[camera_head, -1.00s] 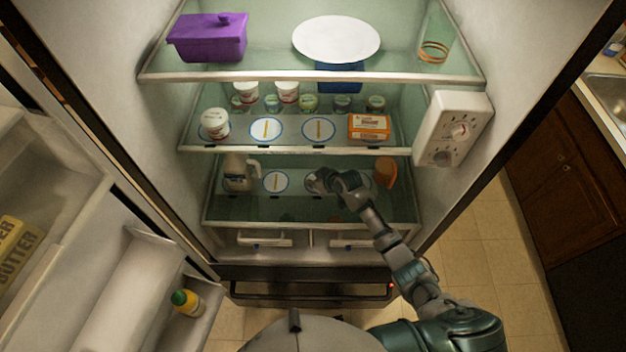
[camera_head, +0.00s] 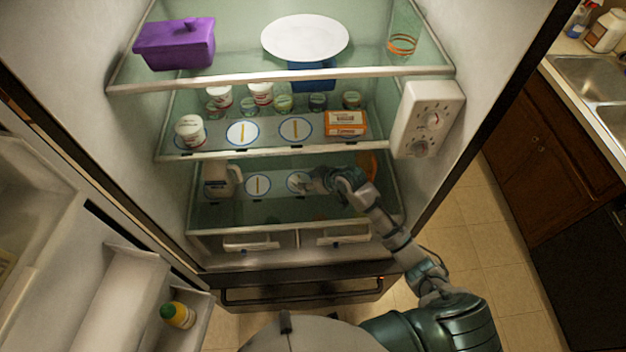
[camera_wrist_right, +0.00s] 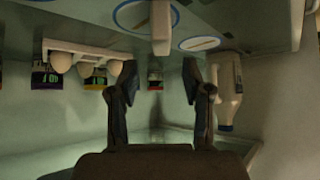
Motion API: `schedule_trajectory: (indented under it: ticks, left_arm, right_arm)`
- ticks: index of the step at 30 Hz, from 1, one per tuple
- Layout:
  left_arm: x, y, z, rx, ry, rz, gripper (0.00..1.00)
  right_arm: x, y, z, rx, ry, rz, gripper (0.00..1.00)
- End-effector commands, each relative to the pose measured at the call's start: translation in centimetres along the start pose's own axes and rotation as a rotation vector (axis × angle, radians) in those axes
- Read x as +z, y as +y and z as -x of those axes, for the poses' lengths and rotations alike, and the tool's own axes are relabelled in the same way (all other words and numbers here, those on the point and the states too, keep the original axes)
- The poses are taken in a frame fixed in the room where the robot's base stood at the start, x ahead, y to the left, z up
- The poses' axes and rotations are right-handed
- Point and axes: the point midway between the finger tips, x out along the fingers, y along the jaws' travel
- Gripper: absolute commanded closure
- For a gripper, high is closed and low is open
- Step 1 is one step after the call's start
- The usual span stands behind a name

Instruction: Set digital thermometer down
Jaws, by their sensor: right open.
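My right gripper (camera_head: 312,182) is inside the fridge at the lower shelf, just right of a blue-ringed disc (camera_head: 296,183). In the right wrist view, which is upside down, its two fingers (camera_wrist_right: 160,78) are spread with nothing between the tips. A slim pale object (camera_wrist_right: 160,28), probably the digital thermometer, stands at a ringed disc (camera_wrist_right: 130,14) on the shelf. It appears apart from the fingertips. In the head view I cannot make it out beside the gripper. My left gripper is not in view.
A white jug (camera_head: 218,180) stands left on the lower shelf; an orange item (camera_head: 368,162) is partly hidden behind my arm. Another ringed disc (camera_head: 258,185) is bare apart from its stripe. The middle shelf (camera_head: 215,153) above holds several tubs and an orange box (camera_head: 346,123).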

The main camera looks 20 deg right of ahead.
Motion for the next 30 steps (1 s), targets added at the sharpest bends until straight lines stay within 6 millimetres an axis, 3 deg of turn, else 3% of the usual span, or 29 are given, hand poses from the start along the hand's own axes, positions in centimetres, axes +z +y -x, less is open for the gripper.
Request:
schedule_trajectory:
  ticks: [7, 24, 27, 30]
  left_arm:
    - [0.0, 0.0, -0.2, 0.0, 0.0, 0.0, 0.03]
    - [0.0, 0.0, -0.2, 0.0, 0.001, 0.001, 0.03]
    - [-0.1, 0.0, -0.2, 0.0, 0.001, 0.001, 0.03]
    - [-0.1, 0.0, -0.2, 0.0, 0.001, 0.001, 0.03]
  right_arm:
    - [0.0, 0.0, 2.7, 0.0, -0.001, -0.001, 0.51]
    - [0.1, -0.1, 2.9, -0.001, -0.002, -0.001, 0.51]
    - [1.4, -1.0, 2.7, -0.003, -0.019, -0.008, 0.51]
    - [5.1, -3.5, 2.8, 0.001, -0.067, -0.034, 0.51]
